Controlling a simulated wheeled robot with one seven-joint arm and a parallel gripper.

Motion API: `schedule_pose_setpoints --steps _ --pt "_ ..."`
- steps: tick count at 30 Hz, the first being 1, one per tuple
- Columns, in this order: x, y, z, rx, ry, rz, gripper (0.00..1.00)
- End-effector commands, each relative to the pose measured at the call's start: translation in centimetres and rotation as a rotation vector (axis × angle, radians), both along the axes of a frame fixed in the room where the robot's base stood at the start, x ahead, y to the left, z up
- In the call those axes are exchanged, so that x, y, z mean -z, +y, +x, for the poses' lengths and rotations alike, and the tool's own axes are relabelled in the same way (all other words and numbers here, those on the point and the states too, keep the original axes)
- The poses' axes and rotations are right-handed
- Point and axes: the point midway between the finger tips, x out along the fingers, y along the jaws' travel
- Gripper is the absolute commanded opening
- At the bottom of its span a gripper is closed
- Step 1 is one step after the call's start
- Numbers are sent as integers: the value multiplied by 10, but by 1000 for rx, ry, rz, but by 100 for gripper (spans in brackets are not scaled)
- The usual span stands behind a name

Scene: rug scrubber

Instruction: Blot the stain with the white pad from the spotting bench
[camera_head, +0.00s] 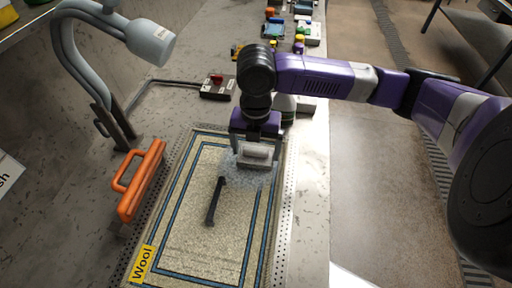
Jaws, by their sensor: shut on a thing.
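My gripper (256,148) is shut on a pale, whitish block that looks like the white pad (257,155). It holds the pad over the far part of the beige rug (185,235), which has a blue line border. I cannot tell whether the pad touches the rug. A bluish-grey patch (256,178) shows on the rug just below the pad; it may be the stain, partly hidden by the pad and gripper.
A black bar-shaped thing (215,201) lies on the rug. An orange-handled tool (141,182) stands left of it, and a grey lamp-like fixture (150,42) rises behind. A box with a red switch (217,87) and several small colored items sit farther back. A yellow "Wool" label (142,264) is near.

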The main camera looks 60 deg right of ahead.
Motion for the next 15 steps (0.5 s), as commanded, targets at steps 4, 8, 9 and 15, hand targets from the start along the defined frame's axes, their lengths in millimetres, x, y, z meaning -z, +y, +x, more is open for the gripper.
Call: schedule_pose_setpoints --steps 4,8,9,15 --pt "3 0 0 0 0 0 55" --pt "5 0 0 0 0 0 55" --pt "5 0 0 0 0 0 55" --pt "8 0 0 0 0 0 55"
